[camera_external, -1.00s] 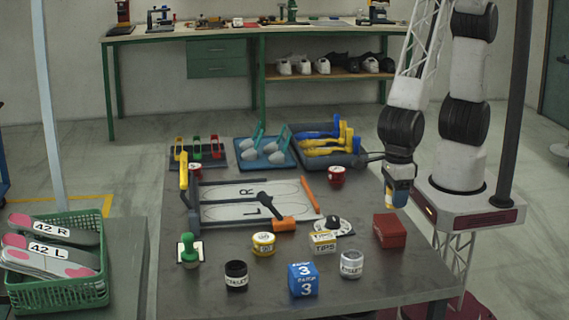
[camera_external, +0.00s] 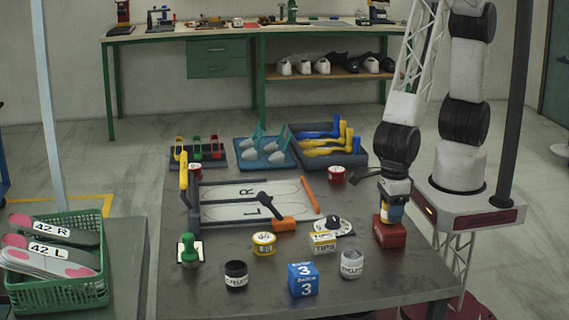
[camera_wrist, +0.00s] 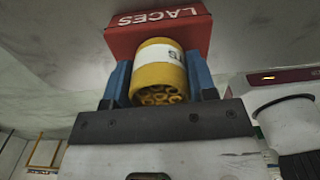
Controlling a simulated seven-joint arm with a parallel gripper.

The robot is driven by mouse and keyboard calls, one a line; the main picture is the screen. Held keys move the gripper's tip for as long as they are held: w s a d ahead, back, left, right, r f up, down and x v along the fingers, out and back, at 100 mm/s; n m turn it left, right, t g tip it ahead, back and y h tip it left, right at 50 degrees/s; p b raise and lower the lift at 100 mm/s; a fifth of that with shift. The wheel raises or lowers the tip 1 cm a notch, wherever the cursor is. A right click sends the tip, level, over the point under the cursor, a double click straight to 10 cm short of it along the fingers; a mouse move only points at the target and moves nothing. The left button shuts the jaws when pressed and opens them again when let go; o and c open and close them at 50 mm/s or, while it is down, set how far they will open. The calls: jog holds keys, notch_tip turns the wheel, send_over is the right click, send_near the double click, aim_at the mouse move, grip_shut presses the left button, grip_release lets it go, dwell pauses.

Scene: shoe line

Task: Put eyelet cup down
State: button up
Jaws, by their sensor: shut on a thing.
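My gripper (camera_external: 393,203) has blue fingers and is shut on a yellow eyelet cup (camera_wrist: 160,80). In the wrist view the cup sits between the fingers, with a white label and several yellow rings showing in its open end. In the external view only a small part of the held cup (camera_external: 391,214) shows, just over the red box. Other cups stand on the table: a black one (camera_external: 236,276), a grey one (camera_external: 351,264) and a yellow one (camera_external: 263,243). Two red cups stand farther back, one to the right (camera_external: 336,176) and one to the left (camera_external: 195,171).
The red laces box (camera_external: 390,236) is right by the held cup; contact is unclear. A blue cube (camera_external: 303,280), a tips box (camera_external: 323,242) and a green-handled stamp (camera_external: 189,250) stand nearby. Bare table (camera_external: 400,278) lies in front of the red box.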

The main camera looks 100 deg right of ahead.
jog(key=shift+f, duration=0.35)
jog(key=o, duration=1)
jog(key=shift+r, duration=0.2)
notch_tip(320, 180, up, 12)
dwell(0.5)
